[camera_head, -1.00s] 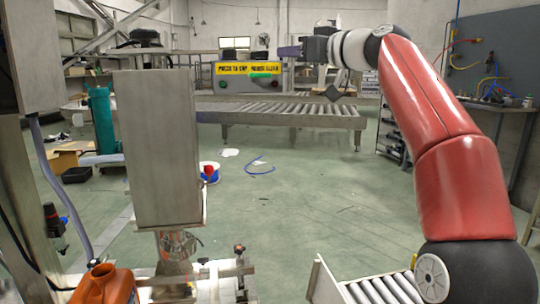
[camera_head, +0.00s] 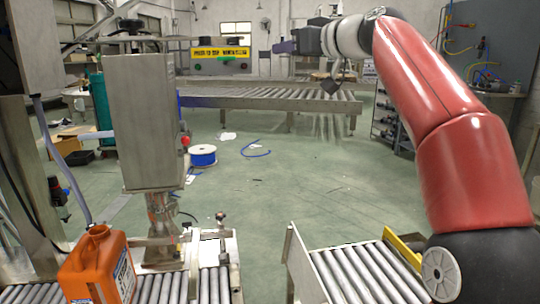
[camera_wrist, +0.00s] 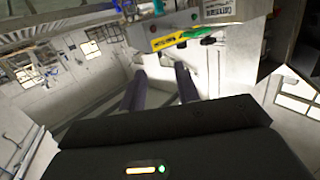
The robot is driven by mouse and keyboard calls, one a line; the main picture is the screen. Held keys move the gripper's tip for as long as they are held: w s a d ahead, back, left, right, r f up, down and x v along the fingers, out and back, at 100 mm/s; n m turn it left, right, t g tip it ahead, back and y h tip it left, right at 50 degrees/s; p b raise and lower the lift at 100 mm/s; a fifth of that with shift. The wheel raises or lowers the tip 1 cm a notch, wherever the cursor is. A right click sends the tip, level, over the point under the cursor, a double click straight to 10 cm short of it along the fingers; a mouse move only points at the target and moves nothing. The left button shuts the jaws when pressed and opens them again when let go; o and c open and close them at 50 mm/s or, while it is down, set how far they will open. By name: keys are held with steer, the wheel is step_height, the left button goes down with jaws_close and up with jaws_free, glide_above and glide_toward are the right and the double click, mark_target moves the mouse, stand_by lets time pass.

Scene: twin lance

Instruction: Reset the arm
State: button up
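My red arm (camera_head: 455,120) reaches up and forward on the right of the head view, bent at the elbow. My gripper (camera_head: 284,47) is at its far end, held in the air and pointing left, above the level of the far roller conveyor. In the wrist view its two dark purple fingers (camera_wrist: 161,75) stand apart with nothing between them, so it is open and empty. The wrist view is tilted and shows walls, windows and a yellow sign panel (camera_wrist: 183,37) beyond the fingers.
An orange jug (camera_head: 100,268) stands at lower left beside a metal filling machine (camera_head: 143,125). Near rollers (camera_head: 365,275) lie at the bottom. A long roller conveyor (camera_head: 265,101) crosses the back. A blue-and-white spool (camera_head: 202,156) sits on the floor.

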steer(key=s+a+f+m+g+h, duration=0.25)
steer(key=s+f+h, duration=0.4)
steer(key=f, duration=0.65)
steer(key=s+d+f+m+g+h, duration=0.1)
steer(key=s+d+f, duration=0.3)
steer(key=s+f, duration=0.5)
steer(key=s+d+f+m+g+h, duration=0.2)
steer(key=s+d+f, duration=0.3)
steer(key=s+f, duration=0.5)
steer(key=s+d+f+m+g+h, duration=0.1)
steer(key=s+d+f, duration=0.3)
steer(key=s+f, duration=0.5)
step_height(320, 180, down, 3)
steer(key=shift+s+d+r+m, duration=0.15)
steer(key=shift+d+r+m, duration=0.05)
steer(key=shift+m, duration=0.55)
steer(key=shift+g+h, duration=0.25)
